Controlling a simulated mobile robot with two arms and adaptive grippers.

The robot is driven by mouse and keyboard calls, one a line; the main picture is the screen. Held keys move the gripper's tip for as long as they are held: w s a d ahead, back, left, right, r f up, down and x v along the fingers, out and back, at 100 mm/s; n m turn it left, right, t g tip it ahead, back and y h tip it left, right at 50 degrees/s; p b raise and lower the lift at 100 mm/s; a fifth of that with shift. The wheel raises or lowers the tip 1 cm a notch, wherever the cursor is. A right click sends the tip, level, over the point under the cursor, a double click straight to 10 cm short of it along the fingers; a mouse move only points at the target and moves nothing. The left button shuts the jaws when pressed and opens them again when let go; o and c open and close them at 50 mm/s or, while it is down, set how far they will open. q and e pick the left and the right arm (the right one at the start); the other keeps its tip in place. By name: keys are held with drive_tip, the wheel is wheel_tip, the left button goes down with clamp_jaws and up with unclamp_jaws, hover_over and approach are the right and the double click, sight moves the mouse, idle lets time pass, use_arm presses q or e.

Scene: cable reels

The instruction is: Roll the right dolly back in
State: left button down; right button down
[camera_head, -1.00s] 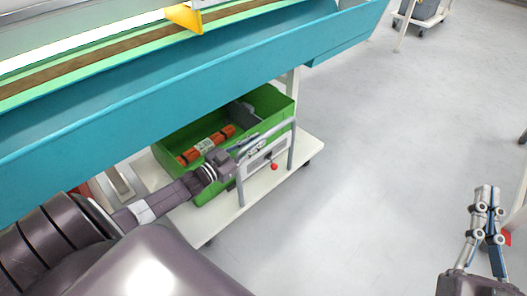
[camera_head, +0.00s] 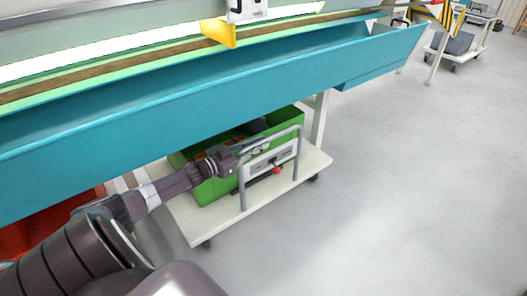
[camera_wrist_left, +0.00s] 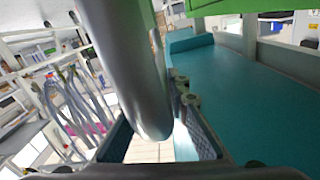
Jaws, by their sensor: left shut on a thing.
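The right dolly (camera_head: 265,203) is a white platform on dark casters, partly under the teal bench. It carries a green crate (camera_head: 210,191), whose back part is hidden by the bench. A grey tube handle (camera_head: 299,155) stands at its near side, in front of a white panel with a red knob (camera_head: 277,171). My left gripper (camera_head: 257,146) is shut on the handle's top bar. In the left wrist view the grey tube (camera_wrist_left: 130,70) runs between the two fingers (camera_wrist_left: 155,137). My right gripper is not in view.
The teal bench (camera_head: 190,105) overhangs the dolly, and its white leg (camera_head: 319,120) stands just beyond the crate. A red surface (camera_head: 35,232) shows at the left under the bench. Open grey floor (camera_head: 410,190) lies to the right. Another dolly (camera_head: 455,48) stands far back.

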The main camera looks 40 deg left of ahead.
use_arm(q)
drive_tip(key=shift+a, duration=0.4)
drive_tip(key=shift+a+r, duration=0.1)
drive_tip(key=shift+a, duration=0.05)
drive_tip(key=c, duration=1.8)
unclamp_jaws()
drive_tip(key=shift+c, duration=0.2)
drive_tip(key=shift+s+f, duration=0.2)
drive_tip(key=shift+s, duration=0.15)
drive_tip(key=s+a, duration=0.2)
drive_tip(key=s, duration=0.9)
drive_tip(key=shift+a, duration=0.15)
drive_tip(key=shift+r, duration=0.1)
drive_tip(key=shift+s, duration=0.1)
